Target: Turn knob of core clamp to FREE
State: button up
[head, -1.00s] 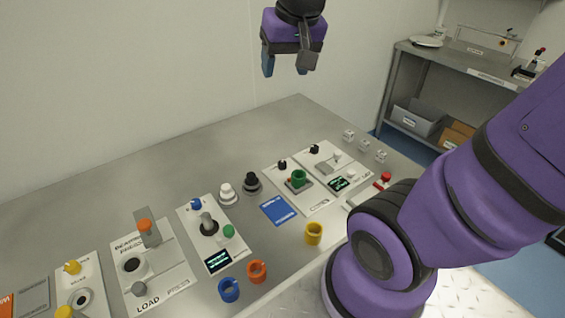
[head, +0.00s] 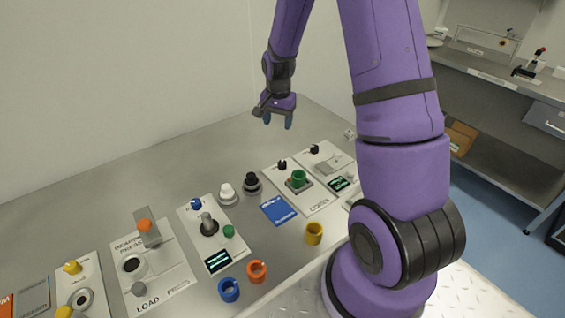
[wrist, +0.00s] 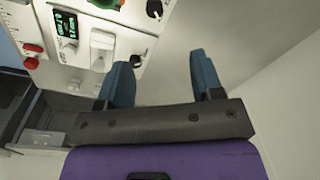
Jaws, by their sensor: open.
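I cannot read which panel is the core clamp. At the right of the bench, one white panel (head: 318,203) carries a black knob (head: 282,165) and a green knob (head: 298,178). The panel beside it has another black knob (head: 314,149) and a small green-lit display (head: 339,184); this display also shows in the wrist view (wrist: 66,24). A black knob (wrist: 154,9) is at the top of the wrist view. The knobs' settings are too small to tell. My gripper (head: 278,121) is open and empty, high above the back of the bench, apart from every knob.
Further left are a panel with a lever and blue knob (head: 196,204) and a LOAD panel (head: 165,292). Blue (head: 229,289), orange (head: 256,271) and yellow (head: 314,232) rings stand along the front. The wall is behind my gripper. My arm hides the bench's right end.

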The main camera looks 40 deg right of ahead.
jog(key=m, duration=0.2)
send_over(283, 162)
notch_tip(283, 162, down, 8)
jog(key=shift+g, duration=0.3)
notch_tip(283, 162, down, 11)
jog(key=shift+r, duration=0.1)
jog(key=shift+c, duration=0.3)
jog(key=c, duration=0.9)
jog(key=shift+o, duration=0.2)
jog(key=shift+n, duration=0.3)
